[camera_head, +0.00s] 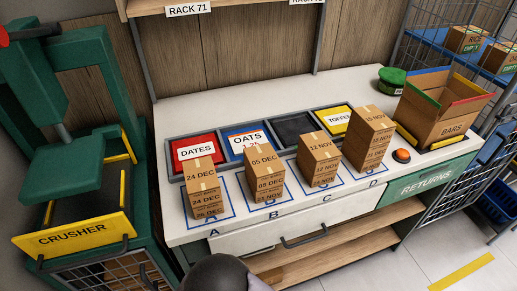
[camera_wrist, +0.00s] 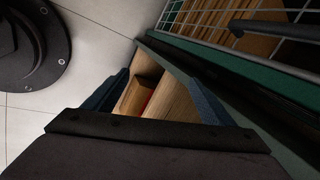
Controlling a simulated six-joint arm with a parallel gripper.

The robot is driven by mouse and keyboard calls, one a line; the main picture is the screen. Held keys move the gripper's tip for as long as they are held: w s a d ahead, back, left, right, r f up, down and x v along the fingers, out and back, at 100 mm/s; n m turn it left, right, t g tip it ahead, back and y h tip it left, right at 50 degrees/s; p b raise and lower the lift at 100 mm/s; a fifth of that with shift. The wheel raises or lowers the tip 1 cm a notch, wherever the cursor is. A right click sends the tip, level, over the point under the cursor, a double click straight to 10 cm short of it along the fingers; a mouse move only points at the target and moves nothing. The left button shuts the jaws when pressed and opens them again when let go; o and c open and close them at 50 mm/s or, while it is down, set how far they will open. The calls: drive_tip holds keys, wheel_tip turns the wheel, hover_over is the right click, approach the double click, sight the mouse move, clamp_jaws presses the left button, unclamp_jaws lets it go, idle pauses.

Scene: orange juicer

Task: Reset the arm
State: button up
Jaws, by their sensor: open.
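My gripper (camera_wrist: 160,92) shows in the wrist view with its two dark blue fingers spread apart. Brown wood-coloured surfaces and a small red patch show between and beyond the fingers; I cannot tell what they belong to. Neither finger visibly grips anything. In the head view only a dark rounded part, likely of my arm, shows at the bottom edge, and the gripper's fingers are out of sight there.
The white counter (camera_head: 262,233) carries stacks of dated boxes (camera_head: 265,172) on squares A to D. An open carton (camera_head: 440,112), an orange button (camera_head: 401,155) and a green round item (camera_head: 391,80) are at right. The crusher (camera_head: 72,237) stands left.

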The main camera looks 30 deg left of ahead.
drive_tip(key=w+d+r+n+g+h+p, duration=0.1)
drive_tip(key=w+d+r+p, duration=0.35)
drive_tip(key=d, duration=0.25)
drive_tip(key=w+d+r+n+h+p, duration=0.25)
drive_tip(key=d+r+p, duration=0.2)
drive_tip(key=d, duration=0.25)
drive_tip(key=w+d+r+n+g+h+p, duration=0.1)
drive_tip(key=w+d+r+p, duration=0.2)
drive_tip(key=w+d+r, duration=0.3)
drive_tip(key=d+r+b, duration=0.4)
drive_tip(key=d+r, duration=1.8)
drive_tip(key=d, duration=0.3)
drive_tip(key=shift+w, duration=0.15)
